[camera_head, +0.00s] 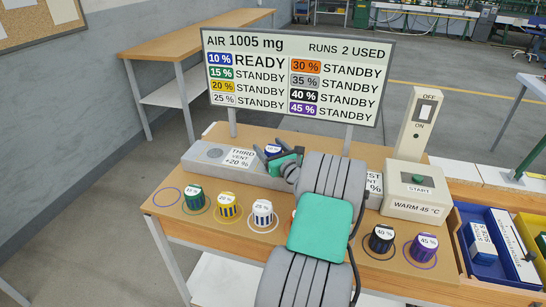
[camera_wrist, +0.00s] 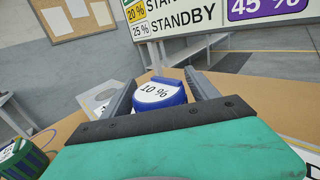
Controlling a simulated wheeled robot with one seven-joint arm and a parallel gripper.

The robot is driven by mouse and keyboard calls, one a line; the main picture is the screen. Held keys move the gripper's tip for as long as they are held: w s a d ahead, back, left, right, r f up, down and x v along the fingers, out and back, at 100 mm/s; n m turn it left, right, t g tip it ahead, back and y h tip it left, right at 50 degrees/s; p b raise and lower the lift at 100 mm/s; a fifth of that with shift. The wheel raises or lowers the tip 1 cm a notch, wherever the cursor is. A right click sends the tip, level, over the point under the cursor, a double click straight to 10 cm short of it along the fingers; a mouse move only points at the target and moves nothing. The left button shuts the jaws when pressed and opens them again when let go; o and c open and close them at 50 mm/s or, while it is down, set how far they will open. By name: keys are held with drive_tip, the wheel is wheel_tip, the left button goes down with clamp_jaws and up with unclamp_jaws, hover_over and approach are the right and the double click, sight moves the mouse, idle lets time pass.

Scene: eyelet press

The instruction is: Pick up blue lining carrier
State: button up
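The blue lining carrier is a short blue cylinder with a white top marked 10 % (camera_wrist: 156,92). In the head view it (camera_head: 272,150) stands at the grey press block, partly hidden by my gripper (camera_head: 276,154). In the wrist view the carrier lies between the two dark fingers of my gripper (camera_wrist: 161,84), one on each side. The fingers are apart by about the carrier's width. I cannot tell whether they touch its sides. The carrier's lower part is hidden.
Green (camera_head: 193,197), yellow (camera_head: 228,206), white (camera_head: 263,213), black (camera_head: 381,238) and purple (camera_head: 423,247) carriers stand in rings along the front. A blue ring (camera_head: 167,197) is empty. A status board (camera_head: 297,75) rises behind. A blue bin (camera_head: 459,228) is at right.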

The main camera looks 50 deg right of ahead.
drive_tip(key=c, duration=1.4)
